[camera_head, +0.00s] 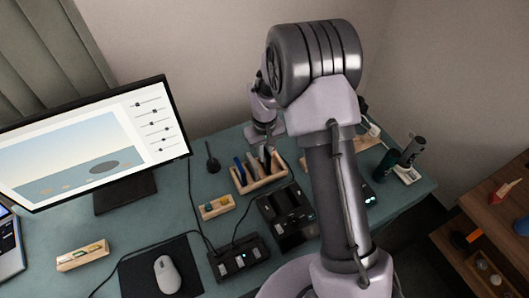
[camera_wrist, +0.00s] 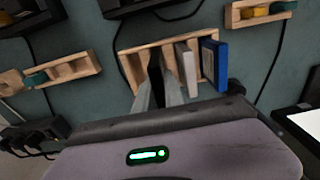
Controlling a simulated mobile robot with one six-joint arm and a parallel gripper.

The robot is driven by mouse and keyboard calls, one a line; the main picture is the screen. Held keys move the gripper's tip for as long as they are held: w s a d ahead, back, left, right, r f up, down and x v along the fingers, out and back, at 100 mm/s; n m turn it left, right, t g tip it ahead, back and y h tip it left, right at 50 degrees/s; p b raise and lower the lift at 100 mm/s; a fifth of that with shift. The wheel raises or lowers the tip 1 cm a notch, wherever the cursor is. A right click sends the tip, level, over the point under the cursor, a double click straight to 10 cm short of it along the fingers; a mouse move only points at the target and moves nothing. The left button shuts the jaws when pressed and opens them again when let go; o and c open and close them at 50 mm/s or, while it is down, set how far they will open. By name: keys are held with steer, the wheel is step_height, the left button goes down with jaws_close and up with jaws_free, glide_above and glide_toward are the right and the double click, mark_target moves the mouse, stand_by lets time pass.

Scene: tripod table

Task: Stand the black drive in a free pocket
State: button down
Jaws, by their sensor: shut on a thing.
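The wooden rack (camera_head: 272,183) stands on the teal table in the head view. In the wrist view the rack (camera_wrist: 128,68) spreads out ahead of my gripper. A blue drive (camera_wrist: 213,62) and a pale grey drive (camera_wrist: 186,68) stand side by side in its right part. My gripper (camera_wrist: 158,88) is shut on the black drive (camera_wrist: 156,66), which is upright and edge-on, left of the grey drive. The black drive overlaps the rack in view; whether its lower edge is inside a pocket cannot be told. The rack's left end looks empty.
A small wooden holder with yellow pieces (camera_head: 216,207) and black docks (camera_head: 287,205) stand in front of the rack. A dark upright item (camera_head: 212,160) is left of it. The monitor (camera_head: 95,145) fills the left. Bottles (camera_head: 411,151) stand at the right.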

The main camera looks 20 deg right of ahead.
steer(key=shift+f+b, duration=1)
steer(key=shift+f, duration=0.4)
steer(key=c, duration=1.3)
jaws_free()
steer(key=shift+c, duration=0.2)
step_height(320, 180, up, 18)
steer(key=p, duration=0.6)
steer(key=shift+f, duration=0.2)
steer(key=s+a+r+m+t+b, duration=0.2)
steer(key=s+r+m+t+b, duration=0.1)
steer(key=s+r, duration=0.85)
steer(key=s+a+r+m+t+y+b, duration=0.1)
steer(key=s+a+m+t+y, duration=0.1)
steer(key=s, duration=1.2)
steer(key=shift+s+m+t+b, duration=0.35)
steer(key=shift+s+m+t, duration=0.05)
steer(key=shift+m, duration=0.4)
